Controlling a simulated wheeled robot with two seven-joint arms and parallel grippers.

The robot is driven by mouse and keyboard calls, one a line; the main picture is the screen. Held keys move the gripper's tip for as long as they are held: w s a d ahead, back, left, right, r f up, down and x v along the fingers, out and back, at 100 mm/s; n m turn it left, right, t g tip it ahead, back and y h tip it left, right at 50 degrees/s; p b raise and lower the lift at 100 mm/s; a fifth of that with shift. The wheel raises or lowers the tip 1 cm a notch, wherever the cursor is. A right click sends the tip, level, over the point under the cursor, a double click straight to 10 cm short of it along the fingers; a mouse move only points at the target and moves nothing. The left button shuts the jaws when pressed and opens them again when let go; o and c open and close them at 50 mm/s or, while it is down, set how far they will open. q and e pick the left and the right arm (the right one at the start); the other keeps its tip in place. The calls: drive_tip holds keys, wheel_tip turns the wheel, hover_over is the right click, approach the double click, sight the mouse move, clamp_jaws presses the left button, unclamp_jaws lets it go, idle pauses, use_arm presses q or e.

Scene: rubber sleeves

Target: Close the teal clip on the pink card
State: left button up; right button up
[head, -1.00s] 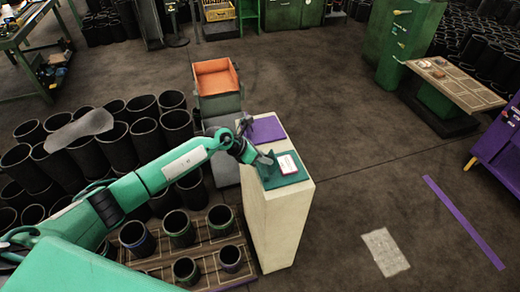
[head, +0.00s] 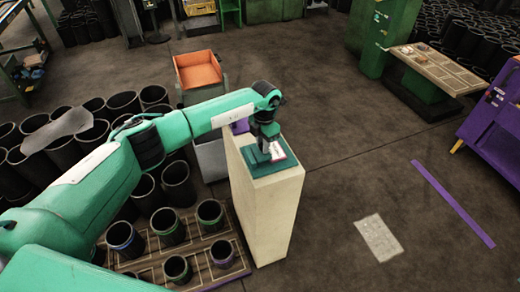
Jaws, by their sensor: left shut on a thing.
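The pink-edged white card (head: 280,151) lies on a teal base (head: 258,166) on top of the pale pedestal. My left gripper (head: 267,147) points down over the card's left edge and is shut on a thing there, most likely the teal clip. The clip is small and mostly hidden by the fingers, so I cannot tell its angle. My right gripper is not in view.
Black rubber sleeves (head: 178,185) crowd the left. An orange-lined bin (head: 198,70) stands behind.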

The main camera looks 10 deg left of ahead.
use_arm(q)
drive_tip(key=shift+w+d+f+g+y+b, duration=0.2)
drive_tip(key=shift+f+g+y+b, duration=0.3)
drive_tip(key=shift+b, duration=0.5)
drive_tip(key=shift+r, duration=0.15)
drive_tip(key=shift+s, duration=0.1)
drive_tip(key=o, duration=1)
drive_tip(key=r+b, duration=0.1)
drive_tip(key=r, duration=0.3)
drive_tip(key=w+d+r+b, duration=0.1)
drive_tip(key=r+b, duration=0.1)
drive_tip(key=r, duration=0.3)
drive_tip(key=w+r+b, duration=0.1)
drive_tip(key=r, duration=0.3)
drive_tip(key=shift+w+d+r, duration=0.1)
drive_tip(key=shift+d+r, duration=0.15)
drive_tip(key=shift+d, duration=0.15)
